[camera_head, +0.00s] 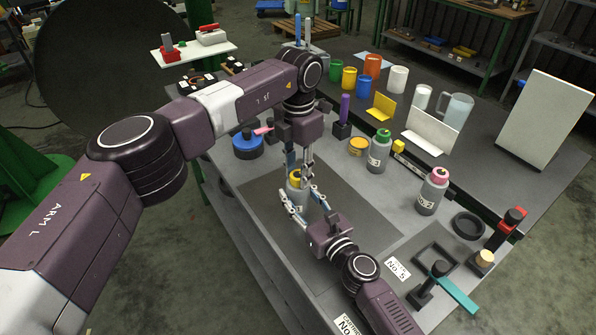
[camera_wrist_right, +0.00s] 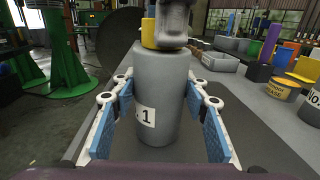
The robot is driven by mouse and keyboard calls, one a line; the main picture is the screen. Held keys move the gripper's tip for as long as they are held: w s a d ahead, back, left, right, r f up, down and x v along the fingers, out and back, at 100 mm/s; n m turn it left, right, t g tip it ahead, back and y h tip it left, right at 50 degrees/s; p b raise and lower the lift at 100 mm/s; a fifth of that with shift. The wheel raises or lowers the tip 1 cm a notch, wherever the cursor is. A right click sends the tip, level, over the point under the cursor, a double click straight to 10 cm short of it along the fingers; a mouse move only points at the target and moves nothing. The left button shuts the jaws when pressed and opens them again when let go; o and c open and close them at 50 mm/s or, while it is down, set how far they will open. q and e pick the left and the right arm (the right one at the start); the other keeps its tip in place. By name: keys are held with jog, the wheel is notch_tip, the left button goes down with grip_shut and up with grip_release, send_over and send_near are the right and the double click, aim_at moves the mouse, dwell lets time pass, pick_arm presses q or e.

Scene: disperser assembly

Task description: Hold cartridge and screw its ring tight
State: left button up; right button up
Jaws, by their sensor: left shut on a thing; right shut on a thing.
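The cartridge (camera_head: 298,198) is a grey cylinder standing upright on the dark mat, with a yellow ring (camera_head: 294,178) on top. In the right wrist view the cartridge (camera_wrist_right: 160,95) fills the middle, its label ending in "1" partly hidden, and the ring (camera_wrist_right: 149,34) shows at its top. My right gripper (camera_head: 306,207) is shut around the cartridge body from the near right side; its blue pads flank it in the wrist view (camera_wrist_right: 160,125). My left gripper (camera_head: 298,171) points down from above and is shut on the ring, its fingers hiding part of it.
Grey bottles with a green cap (camera_head: 379,152) and a pink cap (camera_head: 432,190) stand right of the mat (camera_head: 345,190). A blue round container (camera_head: 248,147) is at the left. A black square frame (camera_head: 434,257) and a teal-handled tool (camera_head: 452,290) lie at the near right.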

aim_at(298, 174)
pick_arm(q)
jog(key=m, duration=0.5)
jog(key=shift+m, duration=0.3)
jog(key=m, duration=0.5)
jog(key=shift+w, duration=0.1)
jog(key=m, duration=0.5)
jog(key=shift+m, duration=0.4)
jog(key=shift+a+m, duration=0.1)
jog(key=shift+m, duration=2.2)
jog(key=o, duration=1.1)
jog(key=shift+o, duration=0.2)
notch_tip(298, 174, up, 12)
